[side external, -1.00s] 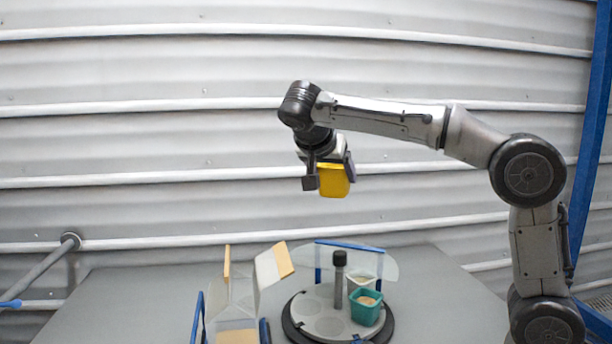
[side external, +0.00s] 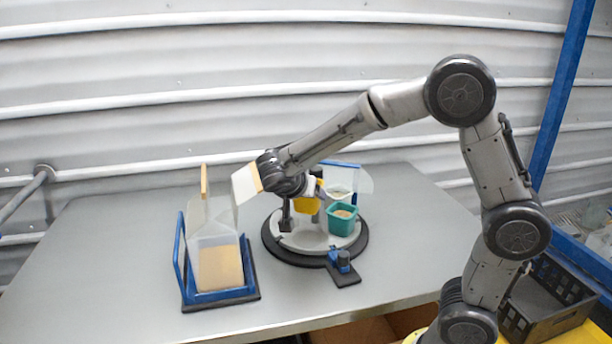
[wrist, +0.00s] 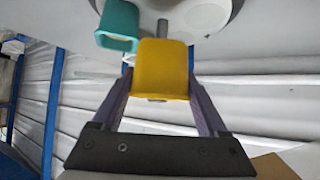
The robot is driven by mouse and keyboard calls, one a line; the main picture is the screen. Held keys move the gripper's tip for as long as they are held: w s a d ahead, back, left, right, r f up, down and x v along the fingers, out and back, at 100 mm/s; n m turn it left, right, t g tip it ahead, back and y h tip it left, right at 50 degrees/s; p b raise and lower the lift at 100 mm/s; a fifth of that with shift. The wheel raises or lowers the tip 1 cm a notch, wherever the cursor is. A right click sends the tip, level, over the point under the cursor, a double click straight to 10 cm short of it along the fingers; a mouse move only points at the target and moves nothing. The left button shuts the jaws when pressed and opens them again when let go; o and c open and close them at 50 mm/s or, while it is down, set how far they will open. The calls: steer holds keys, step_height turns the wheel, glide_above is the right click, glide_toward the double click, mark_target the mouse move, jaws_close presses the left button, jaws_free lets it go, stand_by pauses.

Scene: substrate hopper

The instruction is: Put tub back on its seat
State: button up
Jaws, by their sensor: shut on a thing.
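My gripper (side external: 303,204) is shut on a yellow tub (side external: 308,206), low over the round grey turntable (side external: 306,240). In the wrist view the yellow tub (wrist: 163,68) sits between the two fingers of my gripper (wrist: 160,90). The turntable (wrist: 208,12) shows beyond it. A white tub (side external: 338,192) stands behind the teal one. I cannot tell whether the yellow tub touches the turntable.
A clear blue-edged shield (side external: 350,178) rises behind the tubs. A blue clamp (side external: 340,262) sits at the turntable's front. Table at far left is clear.

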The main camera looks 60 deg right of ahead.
steer(key=shift+f, duration=4.05)
steer(key=shift+f, duration=0.35)
steer(key=o, duration=1.1)
steer(key=shift+a, duration=0.15)
steer(key=v, duration=1.3)
steer(key=s+r+n+t+y, duration=0.1)
steer(key=s+n+y, duration=0.2)
steer(key=s+n, duration=0.2)
steer(key=s+a+n+t+y, duration=0.1)
steer(key=s+n+y, duration=0.2)
steer(key=s+n, duration=0.2)
steer(key=s+a+r+n+t+y, duration=0.1)
steer(key=s+n+y, duration=0.3)
steer(key=s, duration=0.4)
steer(key=shift+s+a+r+n, duration=0.15)
steer(key=shift+r+n, duration=0.15)
steer(key=shift+n, duration=0.2)
